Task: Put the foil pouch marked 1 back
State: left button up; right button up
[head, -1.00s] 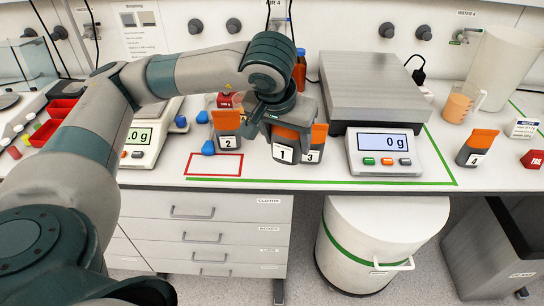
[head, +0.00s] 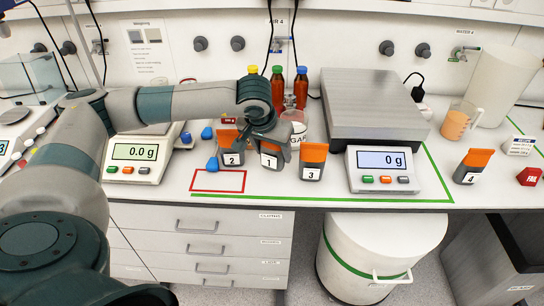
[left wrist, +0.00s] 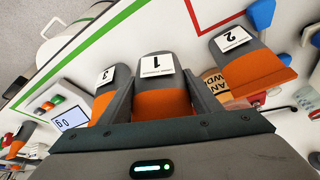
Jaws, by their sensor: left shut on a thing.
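The foil pouch marked 1 (head: 269,163) is grey with an orange top and a white label. My left gripper (head: 264,139) is shut on it from above; in the left wrist view the pouch (left wrist: 158,80) sits between the two fingers. It is upright, between pouch 2 (head: 231,159) on its left and pouch 3 (head: 311,173) on its right, roughly in line with them. I cannot tell whether its base touches the bench. My right gripper is not in view.
An empty red-outlined rectangle (head: 218,191) is on the bench in front of pouch 2. A large scale (head: 376,110) reading 0 g stands right of pouch 3. Brown bottles (head: 277,89) and a labelled jar (head: 296,130) stand behind. Pouch 4 (head: 473,166) is far right.

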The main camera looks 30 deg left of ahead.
aim_at(272, 161)
pick_arm(q)
jog(key=shift+w+a+f, duration=0.15)
jog(key=shift+w+a, duration=0.05)
jog(key=shift+f+p, duration=0.4)
jog(key=shift+f, duration=0.15)
notch_tip(272, 161, down, 2)
jog(key=shift+f+p, duration=0.1)
jog(key=shift+p, duration=0.45)
jog(key=shift+f, duration=0.35)
